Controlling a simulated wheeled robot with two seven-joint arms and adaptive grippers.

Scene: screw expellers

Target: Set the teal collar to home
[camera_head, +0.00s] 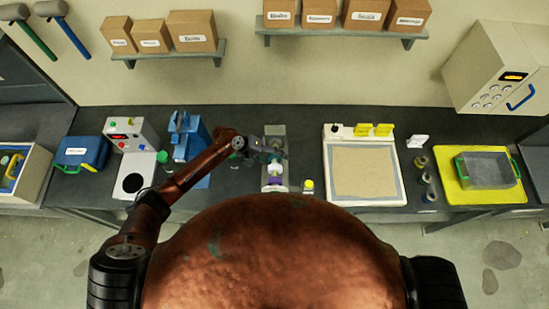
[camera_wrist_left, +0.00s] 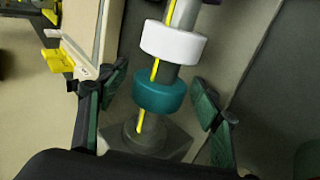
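The teal collar (camera_wrist_left: 157,92) sits around a grey shaft (camera_wrist_left: 150,127) with a yellow line along it, in the left wrist view. A white collar (camera_wrist_left: 173,43) sits further along the shaft, apart from the teal one. No mark shows on the visible side of the teal collar. My left gripper (camera_wrist_left: 147,88) is open, one green-padded finger on each side of the teal collar, with a visible gap on the right. In the head view my left gripper (camera_head: 262,153) is over the grey screw expeller (camera_head: 274,131) and hides much of it. My right gripper is out of view.
A blue machine (camera_head: 188,135) stands left of the expeller and a sand-coloured tray unit (camera_head: 362,198) stands to its right. A small yellow-capped bottle (camera_head: 308,187) is close by on the dark bench (camera_head: 300,119).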

